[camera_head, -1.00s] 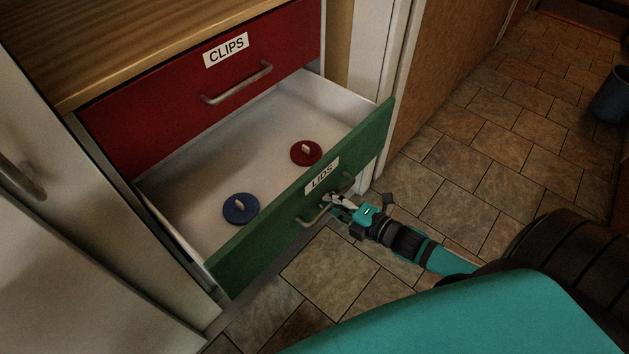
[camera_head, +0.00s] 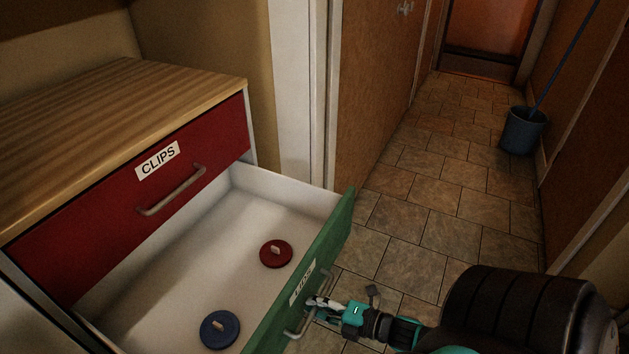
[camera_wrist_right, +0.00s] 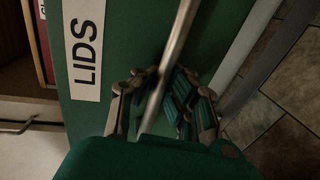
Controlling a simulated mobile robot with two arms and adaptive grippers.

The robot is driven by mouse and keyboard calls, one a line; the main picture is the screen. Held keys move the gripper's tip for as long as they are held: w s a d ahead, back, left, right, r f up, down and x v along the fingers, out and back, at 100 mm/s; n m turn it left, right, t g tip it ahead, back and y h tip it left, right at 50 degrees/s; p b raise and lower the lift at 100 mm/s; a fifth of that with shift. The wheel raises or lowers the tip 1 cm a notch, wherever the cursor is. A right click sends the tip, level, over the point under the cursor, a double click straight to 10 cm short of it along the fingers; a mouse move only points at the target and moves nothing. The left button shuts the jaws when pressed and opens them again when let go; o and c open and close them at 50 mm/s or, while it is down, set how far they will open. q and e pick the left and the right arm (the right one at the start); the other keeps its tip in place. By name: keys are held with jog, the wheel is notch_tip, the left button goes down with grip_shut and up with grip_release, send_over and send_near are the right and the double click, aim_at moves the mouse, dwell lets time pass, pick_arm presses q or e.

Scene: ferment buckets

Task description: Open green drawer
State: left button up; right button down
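The green drawer (camera_head: 318,262), labelled LIDS, is pulled well out below the red drawer. Its green front fills much of the right wrist view (camera_wrist_right: 215,45). A red lid (camera_head: 276,253) and a blue lid (camera_head: 220,329) lie apart on its white floor. My right gripper (camera_head: 312,304) is at the metal handle (camera_head: 294,333) on the green front. In the wrist view its fingers (camera_wrist_right: 158,85) close on both sides of the handle bar (camera_wrist_right: 182,30). My left gripper is not in view.
The red drawer (camera_head: 98,212), labelled CLIPS, is shut under the wooden top (camera_head: 120,110). A blue bucket (camera_head: 523,132) with a stick stands by the far right wall.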

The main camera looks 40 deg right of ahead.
jog(key=c, duration=1.3)
grip_release()
jog(key=shift+c, duration=0.2)
jog(key=v, duration=1.2)
